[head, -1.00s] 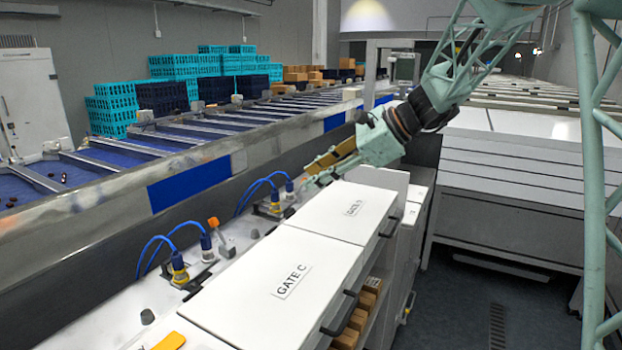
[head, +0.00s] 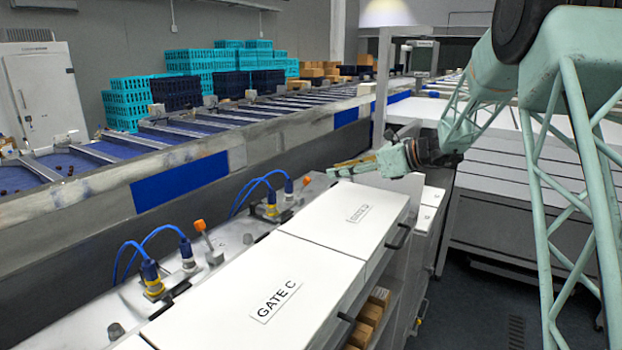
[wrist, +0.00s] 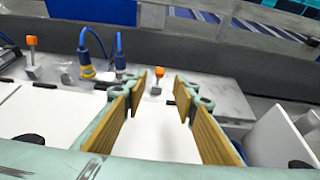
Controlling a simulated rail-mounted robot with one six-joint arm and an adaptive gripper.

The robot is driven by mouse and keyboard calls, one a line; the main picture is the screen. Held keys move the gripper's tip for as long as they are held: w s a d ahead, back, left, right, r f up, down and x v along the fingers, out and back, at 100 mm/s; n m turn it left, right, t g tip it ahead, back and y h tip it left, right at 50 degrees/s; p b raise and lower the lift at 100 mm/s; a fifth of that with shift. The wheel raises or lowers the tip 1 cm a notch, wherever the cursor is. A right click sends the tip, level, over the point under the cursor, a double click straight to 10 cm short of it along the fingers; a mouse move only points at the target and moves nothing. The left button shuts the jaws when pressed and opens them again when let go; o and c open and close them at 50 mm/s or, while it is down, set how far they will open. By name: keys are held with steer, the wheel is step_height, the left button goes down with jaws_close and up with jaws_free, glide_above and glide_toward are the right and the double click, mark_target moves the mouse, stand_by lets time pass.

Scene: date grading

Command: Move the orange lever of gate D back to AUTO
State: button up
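The orange lever of gate D (wrist: 158,73) stands upright on a small metal base in the wrist view, seen in the gap between my fingers and beyond their tips. In the head view an orange spot, likely its tip (head: 306,180), shows just left of the white lid marked GATE D (head: 360,210). My gripper (head: 335,169) is above the far end of that lid, pointing left. It also shows in the wrist view (wrist: 165,88), open and empty, with tan finger pads wide apart. No contact with the lever shows. No AUTO mark can be read.
Another orange lever (head: 200,227) stands beside the GATE C lid (head: 275,297); it also shows in the wrist view (wrist: 31,42). Blue hoses with plugs (head: 185,250) rise near both levers. The conveyor's side wall (head: 180,182) runs behind. Teal crates (head: 128,102) are stacked farther back.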

mark_target(307, 177)
stand_by(0.5)
steer(key=shift+p+x, duration=0.4)
steer(key=shift+x, duration=6.5)
steer(key=shift+w, duration=0.15)
steer(key=shift+c, duration=0.4)
jaws_close()
